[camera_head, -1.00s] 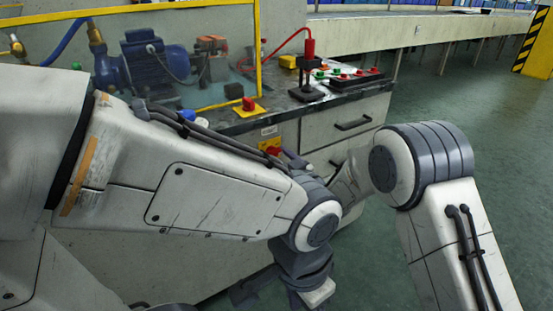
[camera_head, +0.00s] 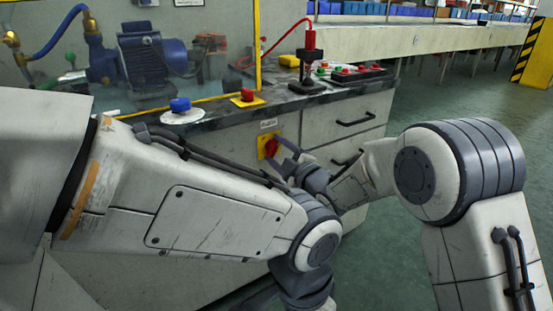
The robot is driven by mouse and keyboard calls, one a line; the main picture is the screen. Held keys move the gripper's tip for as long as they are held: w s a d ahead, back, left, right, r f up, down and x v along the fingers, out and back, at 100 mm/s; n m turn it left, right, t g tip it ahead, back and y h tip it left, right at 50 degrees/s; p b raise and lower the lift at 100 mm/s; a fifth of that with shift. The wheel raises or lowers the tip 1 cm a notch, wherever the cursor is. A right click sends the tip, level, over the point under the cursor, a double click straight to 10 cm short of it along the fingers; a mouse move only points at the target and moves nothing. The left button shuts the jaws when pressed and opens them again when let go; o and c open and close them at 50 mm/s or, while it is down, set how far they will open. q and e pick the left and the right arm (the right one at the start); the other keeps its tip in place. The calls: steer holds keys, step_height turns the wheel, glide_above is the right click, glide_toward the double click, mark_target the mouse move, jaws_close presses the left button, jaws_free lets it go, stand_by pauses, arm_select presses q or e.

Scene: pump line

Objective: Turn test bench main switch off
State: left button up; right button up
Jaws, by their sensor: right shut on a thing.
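The main switch (camera_head: 271,147) is a red rotary knob on a yellow plate, on the front of the test bench (camera_head: 225,125) below the worktop edge. A small label sits above it. My right gripper (camera_head: 282,146) reaches it from the right, its dark fingers shut on the red knob. The exact angle of the knob is hard to tell. My left arm crosses the foreground, bending down at the bottom centre; its gripper is out of sight below.
On the worktop stand a red button on a yellow base (camera_head: 247,96), a blue knob (camera_head: 180,105), a red-topped stand (camera_head: 309,66) and a button box (camera_head: 357,74). A blue pump motor (camera_head: 153,65) is behind clear panels. Open green floor lies to the right.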

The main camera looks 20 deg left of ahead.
steer(key=n+b, duration=0.4)
steer(key=n, duration=0.1)
steer(key=shift+f+n+b, duration=0.1)
steer(key=shift+n+b, duration=0.2)
stand_by(0.4)
steer(key=o, duration=1.4)
steer(key=shift+s+d, duration=0.25)
steer(key=shift+d, duration=0.05)
steer(key=shift+p+v, duration=1.25)
steer(key=shift+v, duration=3.65)
